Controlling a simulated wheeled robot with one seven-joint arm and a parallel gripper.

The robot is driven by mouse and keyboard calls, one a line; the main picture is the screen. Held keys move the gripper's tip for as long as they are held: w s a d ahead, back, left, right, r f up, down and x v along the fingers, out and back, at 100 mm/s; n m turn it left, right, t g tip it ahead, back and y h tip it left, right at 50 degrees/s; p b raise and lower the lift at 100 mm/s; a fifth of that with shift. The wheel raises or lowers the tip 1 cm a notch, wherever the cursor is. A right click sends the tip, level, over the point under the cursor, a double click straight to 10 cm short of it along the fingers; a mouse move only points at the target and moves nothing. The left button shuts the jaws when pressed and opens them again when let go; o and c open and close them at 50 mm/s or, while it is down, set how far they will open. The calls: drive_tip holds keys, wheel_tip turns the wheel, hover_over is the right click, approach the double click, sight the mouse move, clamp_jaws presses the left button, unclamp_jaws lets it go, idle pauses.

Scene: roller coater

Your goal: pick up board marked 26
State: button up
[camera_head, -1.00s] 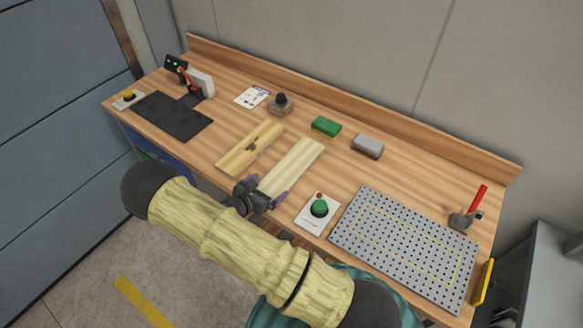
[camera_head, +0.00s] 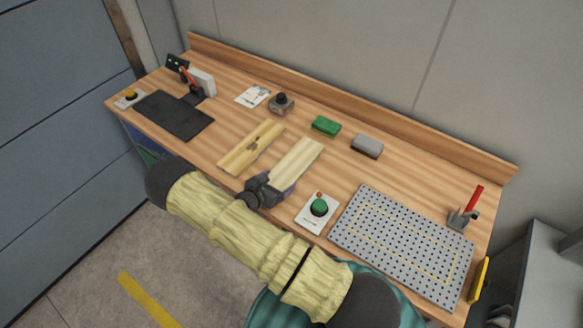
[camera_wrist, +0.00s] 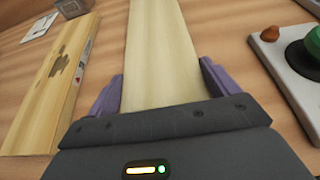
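Two pale wooden boards lie side by side on the workbench; I can read no number on either. The right board (camera_head: 296,163) is plain, and the wrist view shows it running up from my gripper (camera_wrist: 160,88). My gripper (camera_head: 267,184) is at this board's near end, one purple finger beside each long edge. Whether the fingers touch the edges I cannot tell. The board's near end is hidden by the gripper. The left board (camera_head: 250,148) has a dark knot mark, and lies apart from the gripper, also at left in the wrist view (camera_wrist: 55,85).
A green button box (camera_head: 317,212) stands close right of the gripper. Beyond it is a grey perforated plate (camera_head: 400,245). A green block (camera_head: 326,126) and a grey block (camera_head: 367,145) lie behind the boards. A dark mat (camera_head: 173,115) lies at left on the workbench (camera_head: 225,110).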

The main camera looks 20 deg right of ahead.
drive_tip(key=c, duration=0.5)
drive_tip(key=shift+c, duration=0.2)
drive_tip(key=shift+r, duration=0.1)
wheel_tip(320, 180, up, 10)
drive_tip(key=b, duration=0.3)
